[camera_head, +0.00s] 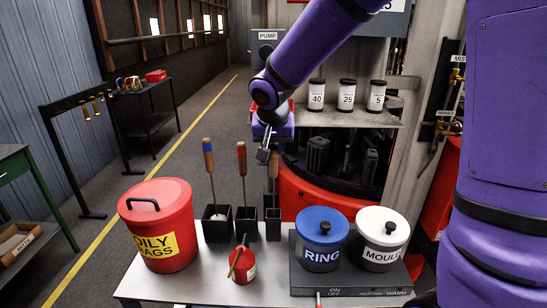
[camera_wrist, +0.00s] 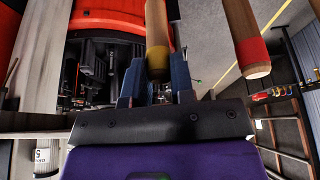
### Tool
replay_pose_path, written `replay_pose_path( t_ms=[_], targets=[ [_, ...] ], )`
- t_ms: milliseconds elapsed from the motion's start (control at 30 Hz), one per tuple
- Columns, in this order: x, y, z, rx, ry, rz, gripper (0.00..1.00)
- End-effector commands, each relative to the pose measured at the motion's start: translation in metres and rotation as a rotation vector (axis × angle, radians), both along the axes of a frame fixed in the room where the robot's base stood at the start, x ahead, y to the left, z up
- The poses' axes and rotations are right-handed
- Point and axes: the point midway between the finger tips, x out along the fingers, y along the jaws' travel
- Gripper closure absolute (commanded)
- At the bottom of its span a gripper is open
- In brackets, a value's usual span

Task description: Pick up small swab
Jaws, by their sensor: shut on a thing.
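My gripper (camera_head: 266,155) is shut on the wooden handle of the rightmost swab, which I take to be the small swab (camera_head: 273,170). In the wrist view its handle (camera_wrist: 156,35) with a yellow band lies between the fingers of my gripper (camera_wrist: 157,82). The swab stands about upright, its lower end hidden in a narrow black holder (camera_head: 272,224). To its left, a red-handled swab (camera_head: 241,160) and a blue-banded swab (camera_head: 208,160) stand in their own black holders. The red-banded handle (camera_wrist: 248,38) also shows in the wrist view, clear of the fingers.
A red oily-rags bin (camera_head: 160,230) stands left on the table. A small red pot (camera_head: 243,265) with a brush is in front of the holders. A blue-lidded pot (camera_head: 322,240) and a white-lidded pot (camera_head: 380,238) sit on a hotplate at right. The red rotary machine (camera_head: 315,195) is behind.

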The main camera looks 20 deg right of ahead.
Motion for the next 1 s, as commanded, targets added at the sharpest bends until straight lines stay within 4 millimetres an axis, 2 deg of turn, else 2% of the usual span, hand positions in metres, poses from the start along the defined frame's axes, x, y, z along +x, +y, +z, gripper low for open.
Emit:
replay_pose_path(
  t_ms=[267,700,1000],
  targets=[
    [0.001,0.000,0.042,0.001,-0.006,-0.001,1.00],
    [0.001,0.001,0.123,0.002,-0.005,0.001,1.00],
    [0.000,0.000,0.161,0.002,-0.003,0.000,1.00]
  ],
)
